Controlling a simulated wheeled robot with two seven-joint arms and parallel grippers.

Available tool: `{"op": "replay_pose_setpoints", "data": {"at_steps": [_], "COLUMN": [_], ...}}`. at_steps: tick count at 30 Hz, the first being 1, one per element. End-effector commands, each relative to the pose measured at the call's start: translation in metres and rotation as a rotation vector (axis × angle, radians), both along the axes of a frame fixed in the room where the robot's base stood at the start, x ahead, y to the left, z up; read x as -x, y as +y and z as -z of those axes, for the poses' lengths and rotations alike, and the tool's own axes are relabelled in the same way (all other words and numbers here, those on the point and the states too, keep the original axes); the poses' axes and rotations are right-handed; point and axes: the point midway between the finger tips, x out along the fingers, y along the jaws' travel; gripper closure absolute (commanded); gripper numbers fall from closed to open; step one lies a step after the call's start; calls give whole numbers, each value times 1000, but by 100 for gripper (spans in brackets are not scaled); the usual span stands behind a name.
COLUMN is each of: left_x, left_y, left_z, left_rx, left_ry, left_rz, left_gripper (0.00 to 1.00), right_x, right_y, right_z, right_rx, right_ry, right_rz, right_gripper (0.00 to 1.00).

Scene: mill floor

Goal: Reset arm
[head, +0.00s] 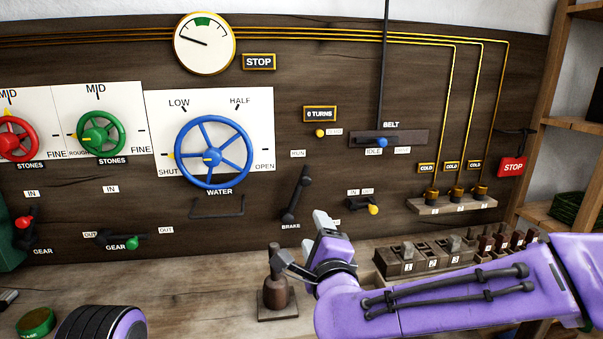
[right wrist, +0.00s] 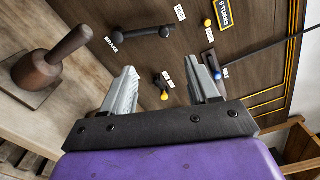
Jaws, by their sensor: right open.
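My right arm is purple and reaches in from the right in the head view. Its gripper (head: 322,224) is above the bench, in front of the panel and below the brake lever (head: 297,193). In the right wrist view the two grey fingers of the gripper (right wrist: 165,88) stand apart with nothing between them. A small yellow-knobbed lever (right wrist: 164,95) shows in the gap, farther off on the panel. A purple cylindrical part of mine (head: 100,325) shows at the bottom left; my left gripper is not visible.
A dark wooden handle on a square base (head: 278,303) stands on the bench close to my right gripper. The blue water wheel (head: 213,178) and a red stop sign (head: 512,167) are on the panel. The bench's left middle is clear.

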Motion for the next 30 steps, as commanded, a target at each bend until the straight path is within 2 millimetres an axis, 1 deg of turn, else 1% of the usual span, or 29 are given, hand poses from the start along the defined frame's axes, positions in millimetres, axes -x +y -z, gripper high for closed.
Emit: {"op": "replay_pose_setpoints", "data": {"at_steps": [3, 6, 8, 11, 14, 17, 20, 21, 23, 24, 26, 27, 29, 30], "left_x": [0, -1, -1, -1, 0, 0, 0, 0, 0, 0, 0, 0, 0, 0], "left_y": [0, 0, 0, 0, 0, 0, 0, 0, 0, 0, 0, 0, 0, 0], "left_z": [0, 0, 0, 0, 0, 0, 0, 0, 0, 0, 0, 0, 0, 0], "left_rx": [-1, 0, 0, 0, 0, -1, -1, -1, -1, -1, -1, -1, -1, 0], "left_ry": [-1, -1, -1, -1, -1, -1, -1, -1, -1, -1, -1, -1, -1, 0], "left_rz": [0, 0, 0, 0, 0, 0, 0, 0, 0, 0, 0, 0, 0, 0], "left_gripper": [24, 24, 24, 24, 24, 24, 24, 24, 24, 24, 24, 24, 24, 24], "right_x": [1, 3, 3, 3, 5, 9, 17, 23, 35, 46, 69, 88, 120, 143], "right_y": [1, -3, -9, -19, -32, -47, -65, -74, -90, -103, -124, -139, -163, -179], "right_z": [1, 11, 22, 45, 76, 113, 156, 178, 213, 239, 282, 310, 349, 372], "right_rx": [93, 196, 271, 372, 474, 581, 695, 746, 829, 890, 987, 1051, 1140, 1193], "right_ry": [-15, -17, -10, 13, 56, 112, 181, 220, 283, 334, 422, 485, 582, 647], "right_rz": [-6, -10, -9, -7, -8, -16, -32, -42, -64, -82, -121, -153, -205, -243], "right_gripper": [40, 40, 40, 40, 40, 40, 40, 40, 40, 40, 40, 40, 40, 40]}}
